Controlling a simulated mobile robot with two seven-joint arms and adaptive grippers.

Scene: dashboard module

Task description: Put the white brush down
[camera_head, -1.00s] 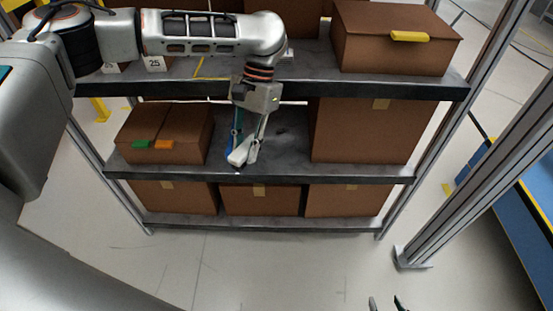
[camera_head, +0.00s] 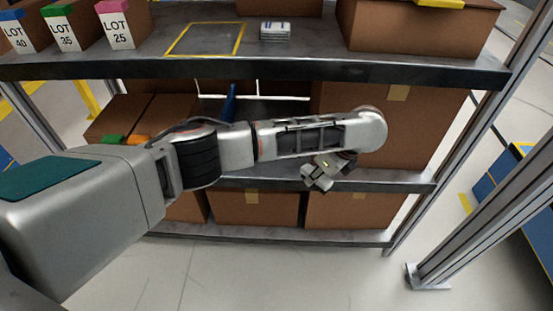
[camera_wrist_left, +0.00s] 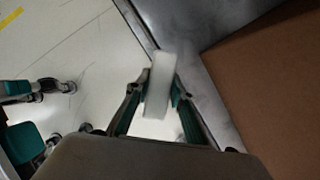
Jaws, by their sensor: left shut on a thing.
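The white brush (camera_wrist_left: 160,85) shows in the left wrist view as a pale block between the fingertips. My left gripper (camera_wrist_left: 160,95) is shut on it, with a finger on each side. In the head view my left gripper (camera_head: 318,180) is in front of the middle shelf's front edge (camera_head: 400,186), below my forearm. The brush is hard to make out there. In the wrist view the brush lies over the floor and beside a grey metal edge. My right gripper is not clearly seen in either view.
A blue upright object (camera_head: 230,103) stands on the middle shelf, partly behind my arm. Brown boxes (camera_head: 420,125) flank the space.

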